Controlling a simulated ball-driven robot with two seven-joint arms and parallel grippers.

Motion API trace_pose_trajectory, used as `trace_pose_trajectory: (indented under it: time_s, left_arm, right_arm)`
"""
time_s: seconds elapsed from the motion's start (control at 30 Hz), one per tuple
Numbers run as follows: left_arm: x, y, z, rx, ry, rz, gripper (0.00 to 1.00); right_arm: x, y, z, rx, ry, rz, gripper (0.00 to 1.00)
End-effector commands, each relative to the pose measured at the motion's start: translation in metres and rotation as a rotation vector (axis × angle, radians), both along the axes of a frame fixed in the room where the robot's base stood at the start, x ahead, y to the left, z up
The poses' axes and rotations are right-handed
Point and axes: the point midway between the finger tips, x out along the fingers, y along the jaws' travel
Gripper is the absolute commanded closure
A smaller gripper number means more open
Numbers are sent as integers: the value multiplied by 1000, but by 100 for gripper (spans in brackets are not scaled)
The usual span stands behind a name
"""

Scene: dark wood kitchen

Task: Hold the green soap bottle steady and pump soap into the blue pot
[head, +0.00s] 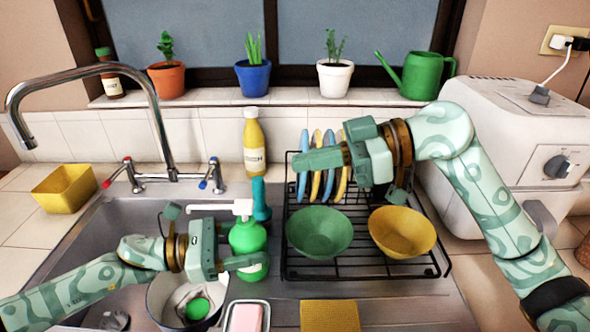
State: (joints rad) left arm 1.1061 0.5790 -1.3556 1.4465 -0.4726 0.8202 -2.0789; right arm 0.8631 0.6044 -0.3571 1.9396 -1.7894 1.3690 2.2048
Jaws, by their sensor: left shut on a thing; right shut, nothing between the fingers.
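The green soap bottle (248,237) stands upright at the sink's right edge, with a white pump head (238,207) whose spout points left. My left gripper (250,263) is shut on the bottle's lower body and hides part of it. A pot (158,308) with a dark blue rim sits in the sink, below and left of the bottle, partly hidden by my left arm. A bright green round patch (197,308) shows inside it. My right gripper (300,160) is shut and empty, above the dish rack, up and right of the pump head.
The dish rack (292,262) holds a green bowl (320,233), a yellow bowl (402,232) and upright plates. A yellow bottle (254,145) and the tall faucet (150,100) stand behind.

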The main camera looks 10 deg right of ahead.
Motion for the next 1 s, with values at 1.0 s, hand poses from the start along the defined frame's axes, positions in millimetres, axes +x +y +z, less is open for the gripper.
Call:
trace_pose_trajectory:
  time_s: [1.0]
  left_arm:
    - [0, 0, 0, 1, 1, 0, 80]
  right_arm:
    - [16, 81, -61, 0, -1, 0, 100]
